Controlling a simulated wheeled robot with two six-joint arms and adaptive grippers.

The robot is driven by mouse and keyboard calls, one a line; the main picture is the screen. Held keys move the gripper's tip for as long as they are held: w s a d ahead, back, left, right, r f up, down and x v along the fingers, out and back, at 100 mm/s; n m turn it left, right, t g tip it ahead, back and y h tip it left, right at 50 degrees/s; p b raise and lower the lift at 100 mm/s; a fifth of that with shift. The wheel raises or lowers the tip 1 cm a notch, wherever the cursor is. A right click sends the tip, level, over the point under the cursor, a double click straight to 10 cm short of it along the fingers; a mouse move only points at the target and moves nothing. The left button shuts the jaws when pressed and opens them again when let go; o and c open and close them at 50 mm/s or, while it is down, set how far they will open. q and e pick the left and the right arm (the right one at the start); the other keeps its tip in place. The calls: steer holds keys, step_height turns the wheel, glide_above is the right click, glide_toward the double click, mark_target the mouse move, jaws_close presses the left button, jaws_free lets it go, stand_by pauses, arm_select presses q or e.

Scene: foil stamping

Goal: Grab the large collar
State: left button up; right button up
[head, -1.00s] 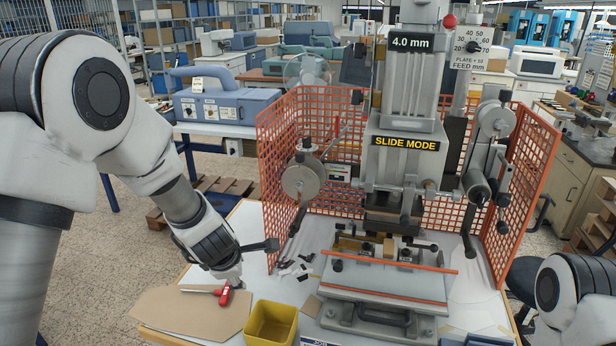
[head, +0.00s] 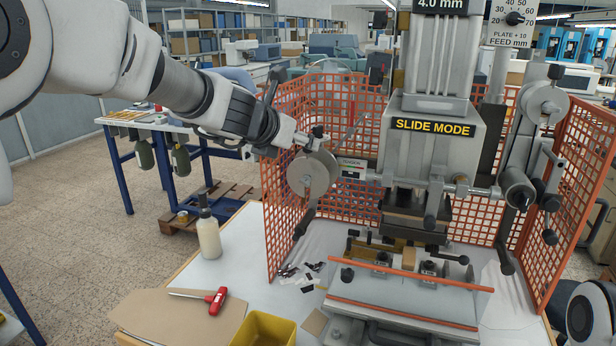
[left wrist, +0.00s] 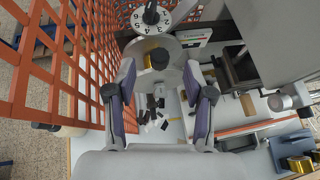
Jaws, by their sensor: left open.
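My left gripper (head: 296,138) is at the upper left of the stamping press, close to the grey round disc (head: 307,178) on its left side. In the left wrist view the left gripper (left wrist: 160,98) is open, its two purple-grey fingers apart with nothing gripped. Ahead of the fingers are the disc (left wrist: 178,48), a dark round knob (left wrist: 160,60) and a small gold-coloured piece (left wrist: 148,44) at its middle. I cannot tell for certain which of these parts is the large collar. My right gripper is out of view.
An orange mesh guard (head: 285,215) surrounds the press (head: 432,130), close to my left arm. A bottle (head: 208,236), red-handled tool (head: 216,300) and yellow bin (head: 265,330) are on the white bench. Foil scraps (head: 290,270) lie by the press.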

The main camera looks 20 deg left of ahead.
mark_target(308, 171)
arm_select(q)
steer(key=x, duration=0.5)
steer(key=shift+w, duration=0.2)
steer(key=shift+s+a, duration=0.1)
steer(key=shift+s, duration=0.05)
steer(key=shift+s+r, duration=0.15)
steer(key=shift+s, duration=0.05)
steer(key=c, duration=0.4)
steer(key=shift+s, duration=0.1)
jaws_close()
